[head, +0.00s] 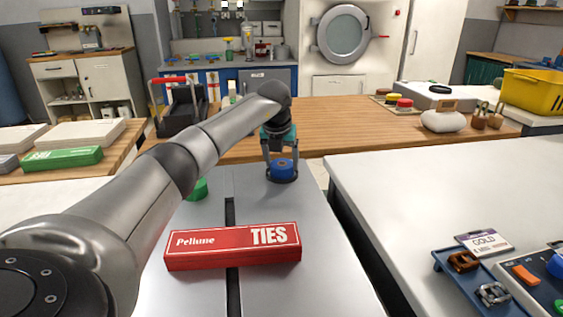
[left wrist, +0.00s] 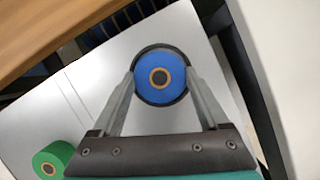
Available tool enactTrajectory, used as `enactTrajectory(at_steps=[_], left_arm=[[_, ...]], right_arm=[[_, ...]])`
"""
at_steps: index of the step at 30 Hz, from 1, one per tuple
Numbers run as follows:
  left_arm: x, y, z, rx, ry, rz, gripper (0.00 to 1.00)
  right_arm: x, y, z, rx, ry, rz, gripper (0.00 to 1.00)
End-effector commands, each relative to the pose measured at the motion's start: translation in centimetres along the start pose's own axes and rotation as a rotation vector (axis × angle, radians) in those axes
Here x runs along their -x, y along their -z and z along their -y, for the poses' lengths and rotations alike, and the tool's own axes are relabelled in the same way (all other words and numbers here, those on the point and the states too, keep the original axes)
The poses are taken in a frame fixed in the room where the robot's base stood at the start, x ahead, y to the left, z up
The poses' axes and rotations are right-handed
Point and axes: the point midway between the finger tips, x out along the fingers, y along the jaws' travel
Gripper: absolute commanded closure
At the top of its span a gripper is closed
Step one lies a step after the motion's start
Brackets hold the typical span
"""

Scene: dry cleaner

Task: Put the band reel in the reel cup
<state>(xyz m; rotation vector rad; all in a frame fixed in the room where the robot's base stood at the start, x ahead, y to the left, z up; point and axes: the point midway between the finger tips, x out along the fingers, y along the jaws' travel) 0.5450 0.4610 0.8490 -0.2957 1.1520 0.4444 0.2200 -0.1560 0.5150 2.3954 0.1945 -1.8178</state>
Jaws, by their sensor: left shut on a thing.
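My left gripper (head: 281,158) points down at the far end of the grey table and is shut on a blue band reel (head: 282,169). In the left wrist view the blue reel (left wrist: 160,79) sits between the two fingertips, with a brown-ringed hole in its middle. A dark round reel cup (left wrist: 147,97) shows as a rim around the reel. In the head view the cup (head: 282,180) is just below the reel. I cannot tell how deep the reel is in it. My right gripper is not in view.
A green reel (left wrist: 52,159) stands on the grey table, partly behind my arm in the head view. A red TIES box (head: 233,246) lies nearer. A wooden counter (head: 340,125) is behind, and a white counter (head: 460,190) is to the right across a gap.

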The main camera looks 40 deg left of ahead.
Motion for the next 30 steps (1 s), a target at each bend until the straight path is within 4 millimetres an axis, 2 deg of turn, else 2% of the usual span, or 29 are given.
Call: enactTrajectory(at_steps=[4, 5, 10, 20, 23, 30], left_arm=[[-0.2, 0.1, 0.0, 0.000, 0.000, 0.000, 0.79], [-0.2, 0.1, 0.0, 0.000, 0.000, 0.000, 0.20], [-0.2, 0.1, 0.0, 0.000, 0.000, -0.001, 0.01], [0.2, -0.1, 0.0, 0.000, 0.000, 0.001, 0.00], [1.0, -0.1, 0.0, 0.000, 0.000, 0.001, 0.00], [4.9, -0.2, 0.0, -0.002, 0.000, 0.003, 0.00]], right_arm=[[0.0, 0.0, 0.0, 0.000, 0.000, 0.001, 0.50], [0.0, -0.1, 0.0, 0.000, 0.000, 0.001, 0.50], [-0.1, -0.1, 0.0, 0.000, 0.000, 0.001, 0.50], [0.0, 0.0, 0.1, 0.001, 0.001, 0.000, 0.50], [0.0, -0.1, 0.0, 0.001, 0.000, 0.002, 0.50], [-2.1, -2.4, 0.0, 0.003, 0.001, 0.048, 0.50]])
